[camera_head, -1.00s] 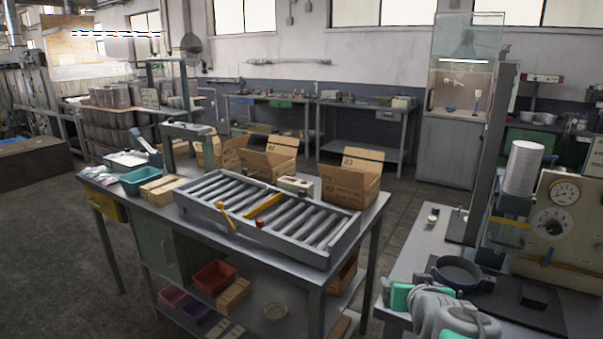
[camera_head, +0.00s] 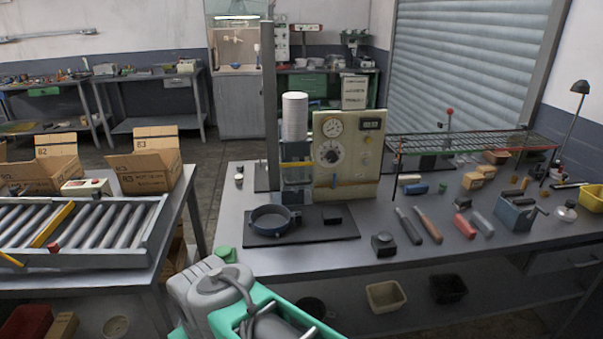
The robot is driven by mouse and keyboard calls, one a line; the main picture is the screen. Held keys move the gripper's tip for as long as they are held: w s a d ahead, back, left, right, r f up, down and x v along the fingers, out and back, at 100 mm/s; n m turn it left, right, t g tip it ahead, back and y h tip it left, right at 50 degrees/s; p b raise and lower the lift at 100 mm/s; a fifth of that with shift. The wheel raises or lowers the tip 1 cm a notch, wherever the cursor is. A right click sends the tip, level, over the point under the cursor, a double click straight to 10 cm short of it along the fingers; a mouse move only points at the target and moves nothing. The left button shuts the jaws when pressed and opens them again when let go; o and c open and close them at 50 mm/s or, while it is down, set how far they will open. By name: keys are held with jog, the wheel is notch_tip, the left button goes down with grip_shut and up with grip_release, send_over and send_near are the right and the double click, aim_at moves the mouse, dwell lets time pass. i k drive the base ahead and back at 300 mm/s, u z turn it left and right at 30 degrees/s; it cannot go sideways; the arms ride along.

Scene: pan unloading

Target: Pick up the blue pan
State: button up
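The blue pan (camera_head: 271,232) is a round, shallow, dark blue dish. It sits upright on a black mat (camera_head: 335,233) on the workbench, at its left side and in front of a machine with dials. My own arm, grey and green, shows at the bottom of the view, nearer to me than the pan and apart from it. My gripper's fingers cannot be made out in this view. Nothing visible is holding the pan.
A small black block (camera_head: 383,244) and several hand tools lie to the right. A roller conveyor table (camera_head: 152,245) stands to the left, across a gap.

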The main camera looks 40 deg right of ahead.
aim_at(269, 220)
jog(key=z, duration=1.45)
jog(key=i, duration=0.15)
jog(key=u, duration=3.95)
jog(key=k, duration=1)
jog(key=z, duration=1.4)
